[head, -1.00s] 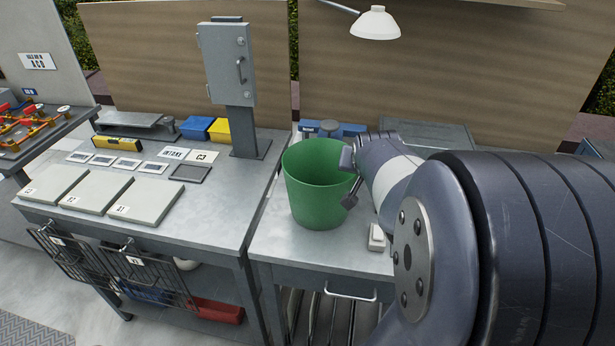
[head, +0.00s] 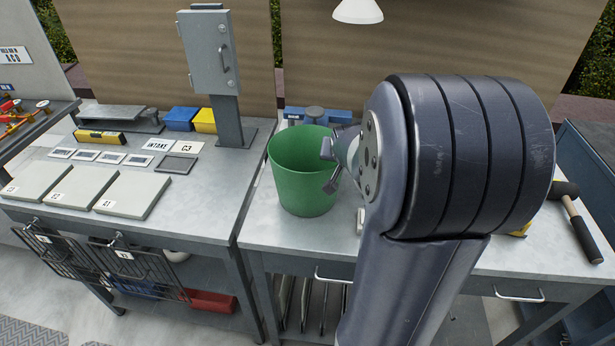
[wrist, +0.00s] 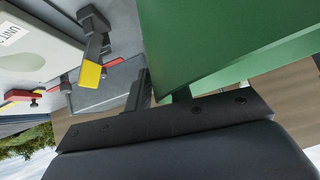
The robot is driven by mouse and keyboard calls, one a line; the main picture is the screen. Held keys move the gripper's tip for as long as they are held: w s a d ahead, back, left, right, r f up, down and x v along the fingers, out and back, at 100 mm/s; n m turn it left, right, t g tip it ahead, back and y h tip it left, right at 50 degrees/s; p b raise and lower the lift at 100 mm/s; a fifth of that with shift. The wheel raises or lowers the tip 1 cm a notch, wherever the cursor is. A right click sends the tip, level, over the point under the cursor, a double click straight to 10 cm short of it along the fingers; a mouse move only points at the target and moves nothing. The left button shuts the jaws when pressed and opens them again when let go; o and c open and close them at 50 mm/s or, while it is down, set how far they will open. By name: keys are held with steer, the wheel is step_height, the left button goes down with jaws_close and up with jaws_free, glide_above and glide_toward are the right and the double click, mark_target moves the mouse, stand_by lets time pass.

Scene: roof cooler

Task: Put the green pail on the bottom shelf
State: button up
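The green pail (head: 300,175) stands upright on the right grey bench, open end up. My gripper (head: 330,166) is at its right side, near the rim. Its two fingers are spread apart with a gap between them, and they overlap the pail's right wall in the head view. I cannot tell whether they touch it. In the wrist view the pail's green wall (wrist: 230,40) fills the upper right, close to a dark finger. Under the left bench is a low storage level with a red bin (head: 208,301) and a blue bin (head: 135,288); its shelf surface is mostly hidden.
Wire baskets (head: 130,262) hang at the left bench's front. A grey box on a post (head: 210,55) rises left of the pail. Blue items (head: 315,117) sit behind the pail. A black-headed mallet (head: 575,215) lies at the right. My arm hides the bench's middle.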

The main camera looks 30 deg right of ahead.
jaws_close()
stand_by(1.1)
